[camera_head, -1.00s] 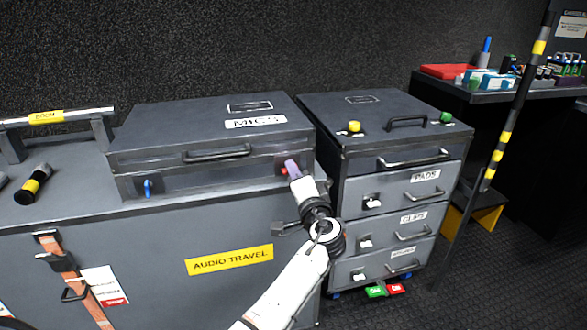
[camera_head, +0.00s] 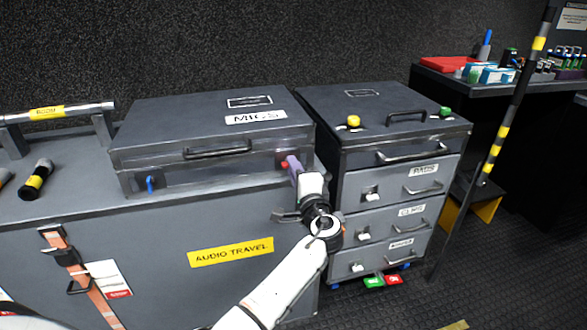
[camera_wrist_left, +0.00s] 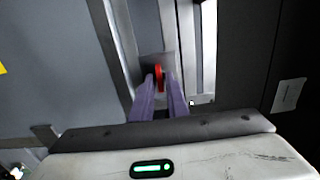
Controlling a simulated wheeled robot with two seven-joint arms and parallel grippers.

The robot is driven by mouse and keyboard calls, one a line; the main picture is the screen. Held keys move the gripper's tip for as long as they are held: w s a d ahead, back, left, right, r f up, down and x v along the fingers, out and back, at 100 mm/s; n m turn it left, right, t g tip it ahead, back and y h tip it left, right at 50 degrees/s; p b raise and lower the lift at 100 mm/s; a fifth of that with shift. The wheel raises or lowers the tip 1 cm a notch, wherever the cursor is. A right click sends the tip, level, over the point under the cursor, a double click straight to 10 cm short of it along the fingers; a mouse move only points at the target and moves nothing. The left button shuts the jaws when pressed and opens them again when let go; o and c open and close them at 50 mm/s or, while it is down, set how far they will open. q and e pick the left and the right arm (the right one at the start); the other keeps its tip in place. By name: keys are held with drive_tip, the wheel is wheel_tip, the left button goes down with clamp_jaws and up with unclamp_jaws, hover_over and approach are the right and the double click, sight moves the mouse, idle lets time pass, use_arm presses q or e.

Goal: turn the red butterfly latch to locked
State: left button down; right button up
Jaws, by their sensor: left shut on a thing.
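The red butterfly latch (camera_head: 284,165) is on the front right of the dark MICS case (camera_head: 215,172). In the left wrist view the red latch (camera_wrist_left: 159,76) sits on a small metal plate, between the tips of two purple fingers. My left gripper (camera_head: 291,162) reaches it from the front right and is shut on it; its fingers hide part of the latch in the head view. A blue latch (camera_head: 150,184) is on the front left of the same case. My right gripper is not in view.
The MICS case lies on a larger grey AUDIO TRAVEL case (camera_head: 160,235). A drawer cabinet (camera_head: 345,190) stands close at the right of my gripper. A striped pole (camera_head: 497,150) and a cluttered table (camera_head: 470,86) are further right.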

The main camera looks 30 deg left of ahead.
use_arm(q)
drive_tip(key=c, duration=1.9)
unclamp_jaws()
drive_tip(key=p+v, duration=0.2)
drive_tip(key=v, duration=0.8)
drive_tip(key=shift+s+d, duration=0.1)
drive_tip(key=shift+s, duration=0.05)
